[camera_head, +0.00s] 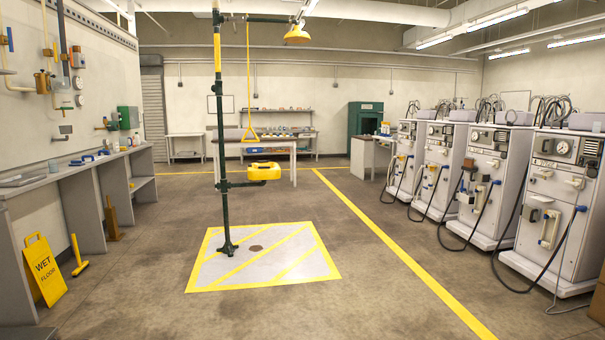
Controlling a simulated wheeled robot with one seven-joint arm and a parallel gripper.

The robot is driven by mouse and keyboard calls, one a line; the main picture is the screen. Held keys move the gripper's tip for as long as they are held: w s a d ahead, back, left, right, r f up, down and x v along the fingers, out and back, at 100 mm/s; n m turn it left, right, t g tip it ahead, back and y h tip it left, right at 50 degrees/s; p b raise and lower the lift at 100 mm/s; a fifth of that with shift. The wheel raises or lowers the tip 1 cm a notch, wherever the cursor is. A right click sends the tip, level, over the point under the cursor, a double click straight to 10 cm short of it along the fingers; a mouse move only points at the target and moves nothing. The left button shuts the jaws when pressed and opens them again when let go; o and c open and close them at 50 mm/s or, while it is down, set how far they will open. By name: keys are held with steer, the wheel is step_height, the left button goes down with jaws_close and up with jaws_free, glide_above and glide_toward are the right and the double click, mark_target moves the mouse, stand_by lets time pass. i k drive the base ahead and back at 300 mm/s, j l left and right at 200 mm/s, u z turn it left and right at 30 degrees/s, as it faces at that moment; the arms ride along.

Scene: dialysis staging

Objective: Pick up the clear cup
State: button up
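I cannot make out the clear cup for sure. Several small items stand on the long grey counter (50,178) along the left wall: blue ones, and a small pale item (116,146) near the far end, too small to tell whether it is a cup. More small items too small to name sit on the shelves at the back wall. My gripper is not in view.
A green safety-shower post (219,130) with a yellow eyewash basin (264,171) stands on a yellow-striped floor square (262,257). A yellow wet-floor sign (43,268) leans at left. Several dialysis machines with trailing hoses (550,205) line the right.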

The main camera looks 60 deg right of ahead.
mark_target(53, 165)
steer(key=z, duration=1.75)
steer(key=u, duration=1.25)
steer(key=z, duration=0.2)
steer(key=i+z, duration=0.1)
steer(key=i, duration=1.95)
steer(key=i+l+u, duration=0.1)
steer(key=i, duration=0.85)
steer(key=i+l, duration=0.1)
steer(key=i, duration=0.85)
steer(key=i+l, duration=0.15)
steer(key=i, duration=0.8)
steer(key=j+u, duration=0.05)
